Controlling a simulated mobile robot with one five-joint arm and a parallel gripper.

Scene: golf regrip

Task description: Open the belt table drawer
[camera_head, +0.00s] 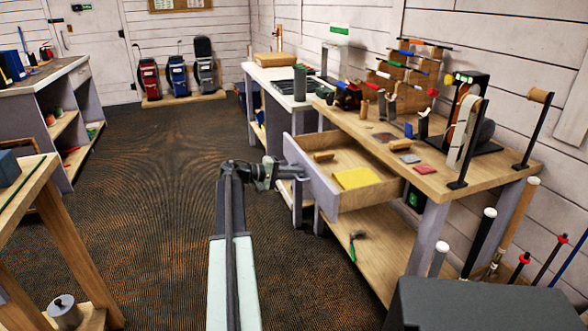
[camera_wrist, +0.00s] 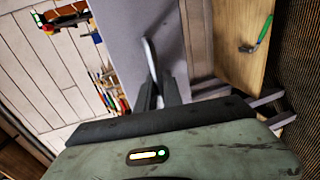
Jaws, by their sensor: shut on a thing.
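The belt table (camera_head: 462,192) stands on the right with a wooden top and grey legs. Its drawer (camera_head: 318,181) is pulled out, and its inside shows in the head view. A yellow pad (camera_head: 358,177) and a small wooden block (camera_head: 322,156) lie in it. My gripper (camera_head: 300,172) is at the drawer's grey front, shut on its handle. In the wrist view my gripper (camera_wrist: 152,85) reaches to the grey front panel (camera_wrist: 135,35), with a pale handle (camera_wrist: 150,55) between the fingers. The far end of the handle is partly hidden by the fingers.
A lower shelf (camera_head: 380,262) holds a green-handled hammer (camera_head: 354,243). A dark box (camera_head: 480,305) and several upright clubs stand at the front right. Another wooden table (camera_head: 45,185) is at the left. The carpet (camera_head: 160,150) between is clear.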

